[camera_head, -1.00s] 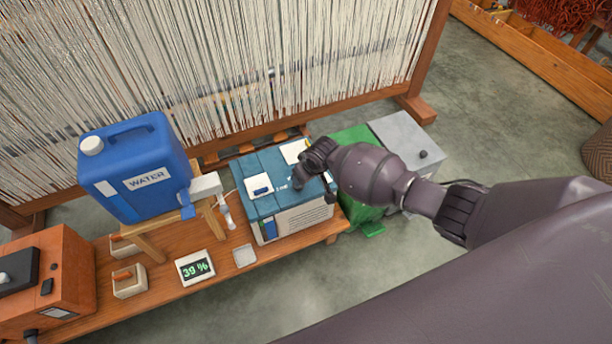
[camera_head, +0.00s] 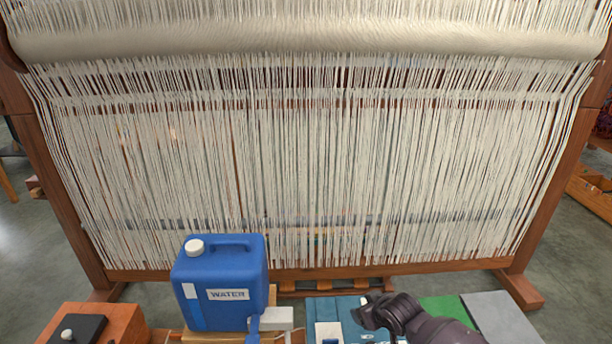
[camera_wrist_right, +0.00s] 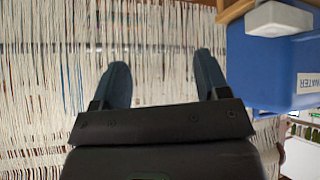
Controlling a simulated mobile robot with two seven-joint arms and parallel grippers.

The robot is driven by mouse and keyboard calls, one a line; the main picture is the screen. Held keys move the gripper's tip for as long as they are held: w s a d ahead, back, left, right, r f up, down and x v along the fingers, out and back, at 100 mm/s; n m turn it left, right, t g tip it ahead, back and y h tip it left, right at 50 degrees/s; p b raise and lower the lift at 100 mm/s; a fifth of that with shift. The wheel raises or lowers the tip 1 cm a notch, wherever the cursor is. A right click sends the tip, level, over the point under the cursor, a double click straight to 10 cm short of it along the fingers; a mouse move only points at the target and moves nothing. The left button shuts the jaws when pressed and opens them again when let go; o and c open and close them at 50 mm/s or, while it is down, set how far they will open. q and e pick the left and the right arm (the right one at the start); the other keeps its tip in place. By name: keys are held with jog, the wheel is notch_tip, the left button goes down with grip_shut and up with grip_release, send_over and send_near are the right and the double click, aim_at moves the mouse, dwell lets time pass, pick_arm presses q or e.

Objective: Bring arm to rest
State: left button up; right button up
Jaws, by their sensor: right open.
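My right gripper (camera_wrist_right: 158,85) is open and empty in the right wrist view, its two fingers apart in front of the white threads of the loom. In the head view my right arm comes in at the bottom right, with the dark right gripper (camera_head: 372,312) over the blue-green box (camera_head: 340,308) and to the right of the blue water container. My left gripper is not in view.
The blue water container (camera_head: 220,285) stands left of my right gripper; it also shows at the right in the right wrist view (camera_wrist_right: 275,75). The large loom (camera_head: 300,160) fills the background. An orange-brown box (camera_head: 110,322) is at lower left, a grey lid (camera_head: 500,318) at lower right.

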jog(key=s+r+t+y+p, duration=0.2)
jog(key=s+r+t, duration=0.3)
jog(key=s+r, duration=0.65)
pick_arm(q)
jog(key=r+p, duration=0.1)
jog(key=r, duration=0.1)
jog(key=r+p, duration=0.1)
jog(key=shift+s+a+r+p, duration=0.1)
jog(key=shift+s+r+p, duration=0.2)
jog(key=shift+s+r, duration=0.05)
pick_arm(e)
jog(key=s+d+f+m+h, duration=0.1)
jog(key=s+d+f, duration=0.1)
jog(key=s, duration=0.6)
jog(key=s+d+f+m+g+h, duration=0.1)
jog(key=s+d+f+h, duration=0.1)
jog(key=s+d, duration=0.3)
jog(key=s+d+f+m+h, duration=0.1)
jog(key=s+d+f+m, duration=0.1)
jog(key=s, duration=1.1)
jog(key=shift+s+d+g+h, duration=0.3)
jog(key=shift+d+g, duration=0.1)
jog(key=shift+d, duration=0.35)
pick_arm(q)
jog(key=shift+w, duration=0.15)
